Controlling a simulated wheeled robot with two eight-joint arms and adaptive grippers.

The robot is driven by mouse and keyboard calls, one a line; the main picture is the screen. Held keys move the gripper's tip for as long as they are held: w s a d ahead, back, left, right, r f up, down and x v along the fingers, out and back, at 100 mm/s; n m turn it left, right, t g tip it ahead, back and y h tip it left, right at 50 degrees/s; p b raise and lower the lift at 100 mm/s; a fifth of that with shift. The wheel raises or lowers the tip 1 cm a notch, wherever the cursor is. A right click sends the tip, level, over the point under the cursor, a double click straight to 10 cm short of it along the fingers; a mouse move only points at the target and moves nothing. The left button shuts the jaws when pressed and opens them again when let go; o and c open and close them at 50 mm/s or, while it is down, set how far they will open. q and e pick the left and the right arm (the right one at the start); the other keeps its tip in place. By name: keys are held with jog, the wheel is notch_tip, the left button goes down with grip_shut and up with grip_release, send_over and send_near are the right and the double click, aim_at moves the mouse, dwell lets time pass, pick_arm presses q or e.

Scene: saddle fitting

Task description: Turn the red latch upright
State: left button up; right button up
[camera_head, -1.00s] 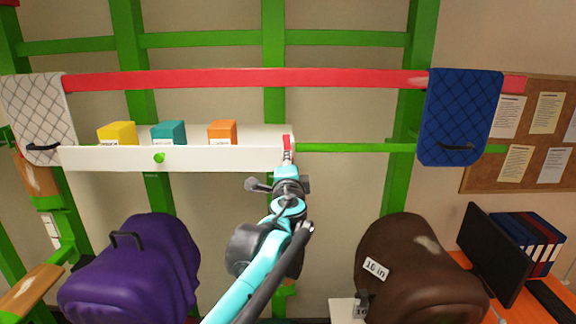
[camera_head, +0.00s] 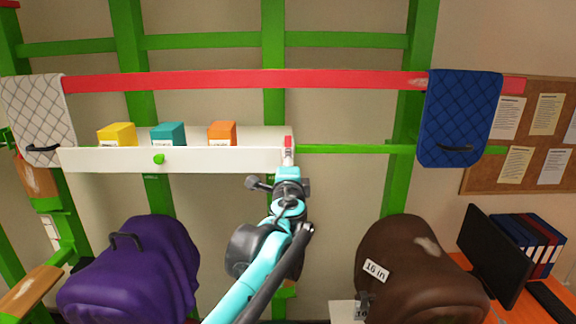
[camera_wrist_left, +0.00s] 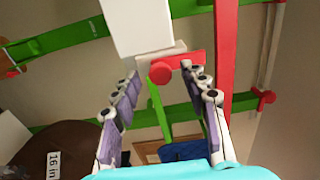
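The red latch (camera_head: 288,141) is at the right end of the white shelf's front (camera_head: 200,158). In the left wrist view the latch (camera_wrist_left: 161,73) shows a round red knob and a short bar pointing toward the long red rail, so the bar stands about upright. My left gripper (camera_head: 288,157) is just below and in front of the latch. In the left wrist view its fingers (camera_wrist_left: 160,80) are spread apart, one on each side of the knob, with nothing held; I cannot tell whether the right fingertip touches the bar. My right gripper is not in view.
The red rail (camera_head: 240,79) runs above the shelf, with a white pad (camera_head: 38,110) and a blue pad (camera_head: 458,115) over it. Yellow, teal and orange boxes stand on the shelf. A purple saddle (camera_head: 135,270) and a brown saddle (camera_head: 420,275) are below, either side of my arm.

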pick_arm(q)
jog(key=s, duration=1.2)
jog(key=s+a+f+n+g+y+b, duration=0.1)
jog(key=s+a+f+n+g+b, duration=0.15)
jog(key=a+f+b, duration=0.55)
jog(key=s+a+f+n+g+y+b, duration=0.1)
jog(key=s+a+f+n+y+b, duration=0.2)
jog(key=f, duration=1)
jog(key=s+a+f+n+g+b, duration=0.2)
jog(key=s+a+f+n+b, duration=0.15)
jog(key=a+f+b, duration=0.45)
jog(key=s+f+n+g+h+b, duration=0.1)
jog(key=s+f+n+b, duration=0.2)
jog(key=f, duration=0.9)
jog(key=s+d+f+n+g+h+b, duration=0.1)
jog(key=s+f+b, duration=0.5)
jog(key=f, duration=0.7)
jog(key=s+f+n+g+h+b, duration=0.2)
jog(key=s+f+n+b, duration=0.3)
jog(key=f, duration=0.8)
jog(key=shift+s+d+g+b, duration=0.15)
jog(key=shift+s+g+b, duration=0.25)
jog(key=shift+g, duration=0.35)
jog(key=shift+o, duration=0.2)
